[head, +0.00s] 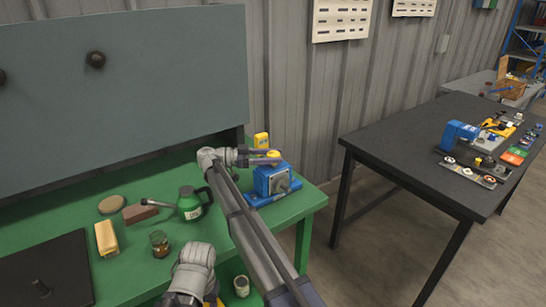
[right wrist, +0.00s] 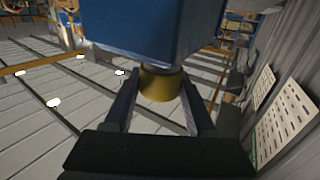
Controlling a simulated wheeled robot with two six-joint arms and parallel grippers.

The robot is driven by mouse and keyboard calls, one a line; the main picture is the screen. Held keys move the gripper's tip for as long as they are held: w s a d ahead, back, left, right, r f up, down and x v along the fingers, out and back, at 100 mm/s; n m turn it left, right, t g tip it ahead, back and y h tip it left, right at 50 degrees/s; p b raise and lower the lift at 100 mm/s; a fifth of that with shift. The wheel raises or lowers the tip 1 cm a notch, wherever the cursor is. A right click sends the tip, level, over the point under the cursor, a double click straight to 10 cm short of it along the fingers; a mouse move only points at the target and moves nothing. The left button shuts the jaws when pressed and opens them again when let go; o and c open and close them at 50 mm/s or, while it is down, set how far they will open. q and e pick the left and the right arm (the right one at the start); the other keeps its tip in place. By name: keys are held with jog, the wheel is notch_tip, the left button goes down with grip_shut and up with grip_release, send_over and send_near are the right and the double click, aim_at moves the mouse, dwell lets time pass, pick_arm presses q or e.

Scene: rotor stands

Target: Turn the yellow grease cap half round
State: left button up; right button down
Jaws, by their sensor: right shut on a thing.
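The yellow grease cap (head: 273,153) sits on top of a blue housing (head: 264,183) at the right end of the green bench. My right gripper (head: 268,157) reaches it from the left and is shut on it. In the right wrist view the cap (right wrist: 160,84) is between the two fingers of the gripper (right wrist: 160,88), touching the blue housing (right wrist: 150,30), which fills the upper middle of that picture. The fingers hide part of the cap in the head view. My left gripper is not visible.
On the green bench (head: 313,196) are a green oil can (head: 190,206), a brown block (head: 140,213), a jar (head: 159,243) and a tan block (head: 106,238). A dark table (head: 400,140) stands apart at right.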

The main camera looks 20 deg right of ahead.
jog(key=shift+m+g, duration=0.3)
jog(key=shift+c, duration=1.1)
grip_release()
jog(key=shift+d, duration=0.1)
